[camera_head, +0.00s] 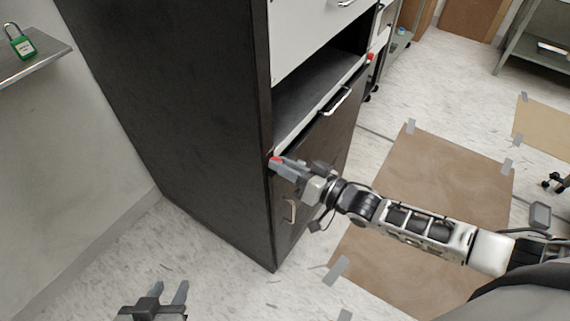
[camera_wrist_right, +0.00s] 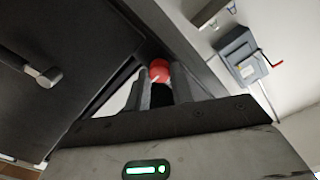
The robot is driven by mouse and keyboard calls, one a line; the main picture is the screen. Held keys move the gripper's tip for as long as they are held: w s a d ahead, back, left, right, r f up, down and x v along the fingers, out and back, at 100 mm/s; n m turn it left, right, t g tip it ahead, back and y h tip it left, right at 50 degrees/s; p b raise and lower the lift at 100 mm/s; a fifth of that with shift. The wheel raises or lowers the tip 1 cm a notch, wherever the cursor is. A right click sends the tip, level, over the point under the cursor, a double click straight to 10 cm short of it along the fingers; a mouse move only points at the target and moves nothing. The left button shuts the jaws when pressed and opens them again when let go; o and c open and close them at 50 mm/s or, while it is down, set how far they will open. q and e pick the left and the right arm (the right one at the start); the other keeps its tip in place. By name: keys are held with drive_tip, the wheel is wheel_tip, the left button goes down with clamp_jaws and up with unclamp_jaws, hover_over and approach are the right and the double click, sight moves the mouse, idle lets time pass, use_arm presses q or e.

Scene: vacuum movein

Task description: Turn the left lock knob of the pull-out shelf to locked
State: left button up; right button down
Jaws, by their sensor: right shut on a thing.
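The red left lock knob (camera_head: 273,159) sits on the front left edge of the dark cabinet, beside the pull-out shelf (camera_head: 318,88). My right gripper (camera_head: 283,165) reaches it from the right and is shut on it. In the right wrist view the red knob (camera_wrist_right: 159,71) shows between the fingertips of my right gripper (camera_wrist_right: 160,90). The fingers hide part of the knob, and I cannot read its lock position. My left gripper (camera_head: 168,294) is low at the bottom left, open and empty, away from the cabinet.
A second red knob (camera_head: 370,57) is on the cabinet's right front edge. A door with a handle (camera_head: 291,211) lies below the shelf. A green padlock (camera_head: 22,44) rests on a wall shelf (camera_head: 40,62) at the left. Brown floor mats (camera_head: 440,180) lie at the right.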

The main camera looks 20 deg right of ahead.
drive_tip(key=shift+m, duration=0.3)
drive_tip(key=c, duration=1.2)
unclamp_jaws()
drive_tip(key=v, duration=1.6)
